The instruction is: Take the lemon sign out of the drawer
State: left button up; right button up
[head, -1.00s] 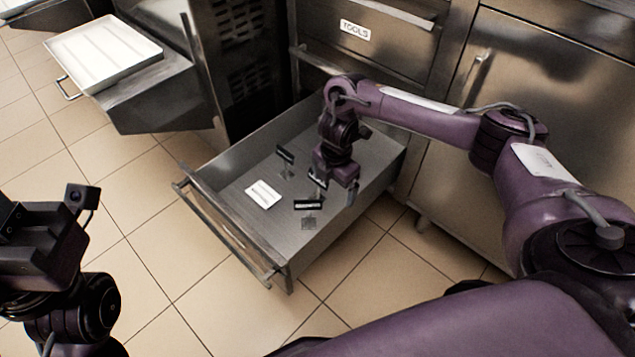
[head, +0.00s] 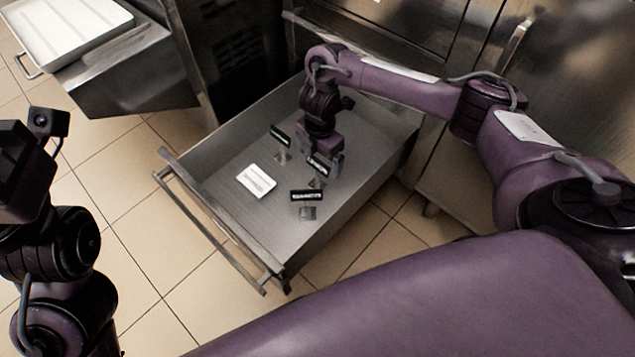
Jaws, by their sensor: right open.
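Three small black signs with pale lettering stand on stands inside the open drawer (head: 225,195): a back-left sign (head: 280,135), a middle sign (head: 318,169) and a front sign (head: 306,196). The lettering is too small to read, so I cannot tell which is the lemon one. My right gripper (head: 323,166) points down into the drawer, open, right at the middle sign and partly hiding it. I cannot tell whether its fingers touch that sign. My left gripper (head: 22,165) is at the left edge, partly cut off, away from the drawer.
A white ribbed block or card (head: 256,180) lies on the drawer floor left of the signs. A white tray (head: 70,30) sits on a metal surface at upper left. A steel cabinet door (head: 490,130) stands right of the drawer. The tiled floor in front is clear.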

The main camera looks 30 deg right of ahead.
notch_tip(320, 180, down, 2)
jog(key=shift+f, duration=0.1)
jog(key=c, duration=1.4)
